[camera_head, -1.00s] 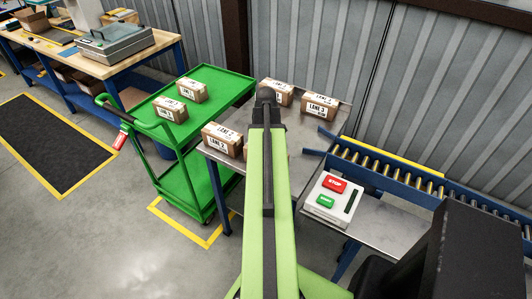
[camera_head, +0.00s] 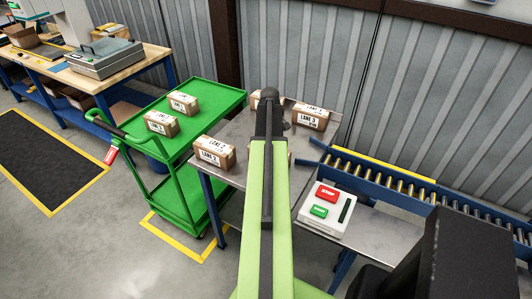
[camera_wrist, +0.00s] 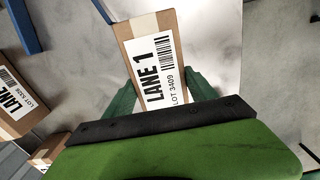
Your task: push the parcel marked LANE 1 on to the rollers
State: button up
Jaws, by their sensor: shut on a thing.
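In the wrist view, the brown parcel marked LANE 1 (camera_wrist: 150,62) has a white label with a barcode and pale tape. It lies between the green fingers of my gripper (camera_wrist: 158,90), which is shut on it. Bare grey metal shows around it. In the head view, my own arm covers the gripper and most or all of this parcel. The blue-sided roller conveyor (camera_head: 382,177) begins at the right of the metal table (camera_head: 240,128), beyond the arm.
Parcels marked LANE 2 (camera_head: 214,153) and LANE 3 (camera_head: 310,118) stand on the table, with another carton (camera_head: 264,97) partly hidden. A white box with red and green buttons (camera_head: 327,212) sits near the rollers. A green trolley (camera_head: 215,95) holding cartons stands left.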

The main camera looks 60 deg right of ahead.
jog(key=shift+d, duration=6.85)
jog(key=o, duration=1.1)
jog(key=shift+c, duration=0.2)
notch_tip(320, 180, up, 17)
jog(key=p, duration=1.7)
jog(key=shift+r, duration=0.2)
